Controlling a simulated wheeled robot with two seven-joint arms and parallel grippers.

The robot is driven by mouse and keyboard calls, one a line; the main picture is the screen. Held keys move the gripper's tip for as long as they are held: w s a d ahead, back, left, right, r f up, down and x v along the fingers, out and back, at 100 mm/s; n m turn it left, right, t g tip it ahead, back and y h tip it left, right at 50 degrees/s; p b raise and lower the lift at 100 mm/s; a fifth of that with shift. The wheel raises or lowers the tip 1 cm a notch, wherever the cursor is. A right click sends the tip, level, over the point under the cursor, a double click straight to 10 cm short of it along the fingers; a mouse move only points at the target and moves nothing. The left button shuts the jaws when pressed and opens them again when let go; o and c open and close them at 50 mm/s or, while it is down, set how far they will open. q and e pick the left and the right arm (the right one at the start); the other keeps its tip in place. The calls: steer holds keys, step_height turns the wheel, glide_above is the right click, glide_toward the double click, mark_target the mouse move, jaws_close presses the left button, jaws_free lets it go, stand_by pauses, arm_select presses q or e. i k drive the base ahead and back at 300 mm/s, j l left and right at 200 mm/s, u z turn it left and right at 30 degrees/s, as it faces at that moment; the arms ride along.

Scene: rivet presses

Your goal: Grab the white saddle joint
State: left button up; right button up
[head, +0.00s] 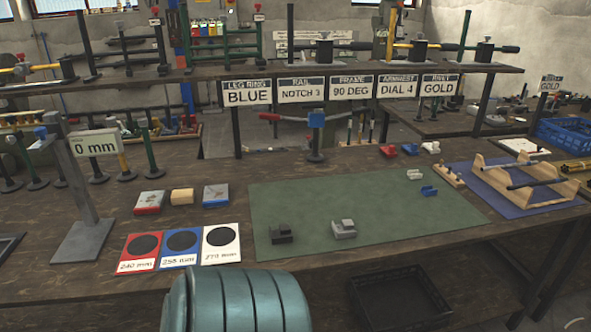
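A small white saddle-shaped piece (431,147) sits at the back of the table, right of a red piece (388,151) and a blue piece (410,149) of like kind. A second small white piece (414,174) lies on the green mat (300,195), just behind a blue one (429,191). At this size I cannot tell which white piece is the saddle joint. Neither of my grippers shows in the head view.
A wooden frame (520,185) stands on a blue mat at the right. Grey (343,229) and dark (281,234) blocks lie on the green mat's front. Colored cards (181,247) lie left. A rounded teal part, probably mine, fills the bottom centre. The mat's middle is clear.

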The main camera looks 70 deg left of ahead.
mark_target(415, 175)
steer(key=u, duration=2.2)
